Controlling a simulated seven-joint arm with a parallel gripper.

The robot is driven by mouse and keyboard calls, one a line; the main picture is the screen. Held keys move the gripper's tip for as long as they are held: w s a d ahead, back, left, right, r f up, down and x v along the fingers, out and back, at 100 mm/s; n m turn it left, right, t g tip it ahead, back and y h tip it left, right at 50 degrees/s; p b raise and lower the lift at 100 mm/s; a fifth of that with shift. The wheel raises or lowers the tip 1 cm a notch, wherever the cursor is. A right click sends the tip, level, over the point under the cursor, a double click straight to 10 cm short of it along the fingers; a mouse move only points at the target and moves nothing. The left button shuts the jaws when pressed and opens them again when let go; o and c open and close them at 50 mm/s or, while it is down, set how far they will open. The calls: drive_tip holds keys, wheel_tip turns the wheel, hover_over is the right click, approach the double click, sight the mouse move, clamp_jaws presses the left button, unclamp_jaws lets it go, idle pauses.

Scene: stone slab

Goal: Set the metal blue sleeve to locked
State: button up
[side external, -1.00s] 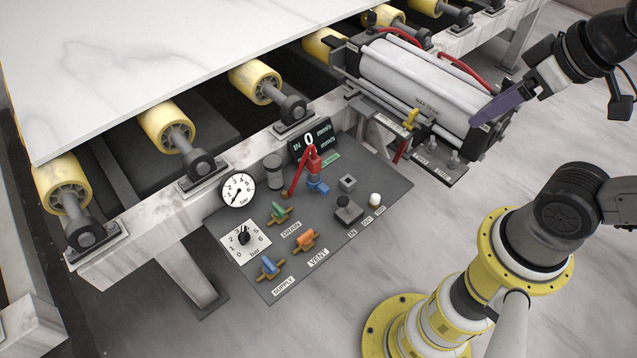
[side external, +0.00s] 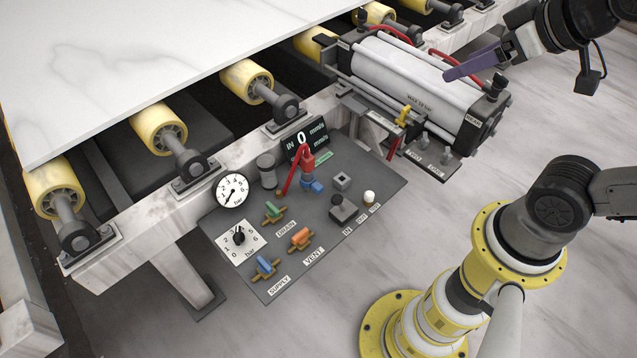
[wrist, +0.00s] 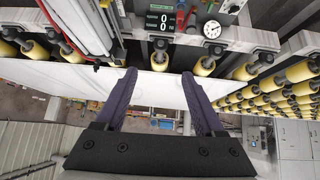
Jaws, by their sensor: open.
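The small blue sleeve (side external: 313,186) sits on the grey valve panel, at the foot of a red fitting (side external: 307,163) with a red hose. Whether it is locked is too small to tell. My gripper (side external: 452,75) is open and empty, up at the right near the white cylinder, well away from the sleeve. Its purple fingers also show in the wrist view (wrist: 159,73), spread apart with nothing between them.
The panel (side external: 352,237) also carries a gauge (side external: 231,190), a dial (side external: 239,236), and green (side external: 272,211), orange (side external: 299,238) and blue (side external: 267,267) valve handles. The white cylinder (side external: 410,80) and yellow rollers (side external: 158,127) lie behind. A display (side external: 304,139) reads 0.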

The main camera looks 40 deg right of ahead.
drive_tip(key=w+r+t, duration=0.1)
drive_tip(key=w, duration=0.6)
drive_tip(key=n+g+y, duration=0.2)
drive_tip(key=n, duration=0.3)
hover_over(319, 186)
drive_tip(key=d, duration=0.3)
wheel_tip(319, 186, down, 25)
drive_tip(key=s+f+g, duration=0.3)
drive_tip(key=s+f, duration=0.2)
drive_tip(key=f, duration=0.8)
drive_tip(key=x, duration=0.9)
drive_tip(key=a+x, duration=0.1)
drive_tip(key=x, duration=0.3)
drive_tip(key=shift+a+f, duration=0.2)
drive_tip(key=shift+f, duration=0.2)
drive_tip(key=shift+c, duration=0.3)
